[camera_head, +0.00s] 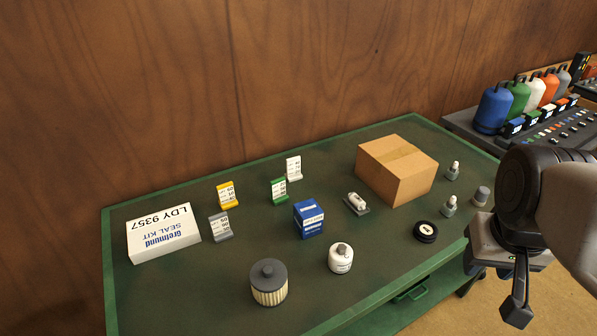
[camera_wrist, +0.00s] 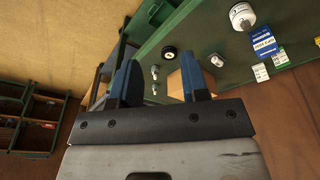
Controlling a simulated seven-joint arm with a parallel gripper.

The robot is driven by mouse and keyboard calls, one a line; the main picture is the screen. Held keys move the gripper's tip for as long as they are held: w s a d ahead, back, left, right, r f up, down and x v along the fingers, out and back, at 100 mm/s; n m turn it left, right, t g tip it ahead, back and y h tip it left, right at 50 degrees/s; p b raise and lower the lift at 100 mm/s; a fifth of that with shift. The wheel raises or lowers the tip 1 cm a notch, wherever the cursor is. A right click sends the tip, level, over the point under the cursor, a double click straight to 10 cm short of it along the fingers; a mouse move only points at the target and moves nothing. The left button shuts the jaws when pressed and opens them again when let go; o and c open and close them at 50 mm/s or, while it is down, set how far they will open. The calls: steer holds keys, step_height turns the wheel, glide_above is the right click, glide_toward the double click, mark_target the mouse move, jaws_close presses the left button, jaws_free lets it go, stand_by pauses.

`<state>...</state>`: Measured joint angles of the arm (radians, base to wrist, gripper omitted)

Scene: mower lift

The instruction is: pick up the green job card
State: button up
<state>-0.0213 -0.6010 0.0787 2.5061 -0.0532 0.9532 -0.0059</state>
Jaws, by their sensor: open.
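The green job card (camera_head: 278,190) stands on the green bench top, left of the blue box and in front of a white card. In the wrist view the green job card (camera_wrist: 280,58) is small, near the right edge beside the blue box. My gripper (camera_head: 497,287) is off the bench's right front edge, well to the right of the card. In the wrist view its two blue fingers (camera_wrist: 160,82) are apart with nothing held between them.
Near the card are a white card (camera_head: 293,168), a yellow card (camera_head: 227,194), a grey card (camera_head: 220,227) and a blue box (camera_head: 309,218).

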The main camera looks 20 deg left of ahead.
steer(key=w+a+f+n+g+h, duration=0.1)
steer(key=w+a+n+h, duration=0.45)
steer(key=w, duration=0.85)
steer(key=n+t+h, duration=0.3)
steer(key=n+t, duration=0.2)
steer(key=n, duration=1.1)
glide_above(274, 181)
steer(key=s+d, duration=0.5)
steer(key=d, duration=0.8)
step_height(274, 181, down, 13)
steer(key=a+f+n+t, duration=0.2)
steer(key=a+f+n, duration=0.1)
steer(key=a, duration=0.5)
steer(key=a+f+n+t, duration=0.2)
steer(key=a+f, duration=0.3)
steer(key=a, duration=0.4)
steer(key=shift+w+f+n, duration=0.2)
steer(key=shift+w+n, duration=0.2)
steer(key=shift+n, duration=0.05)
steer(key=shift+x, duration=1.35)
steer(key=shift+d, duration=0.1)
steer(key=shift+x, duration=2.55)
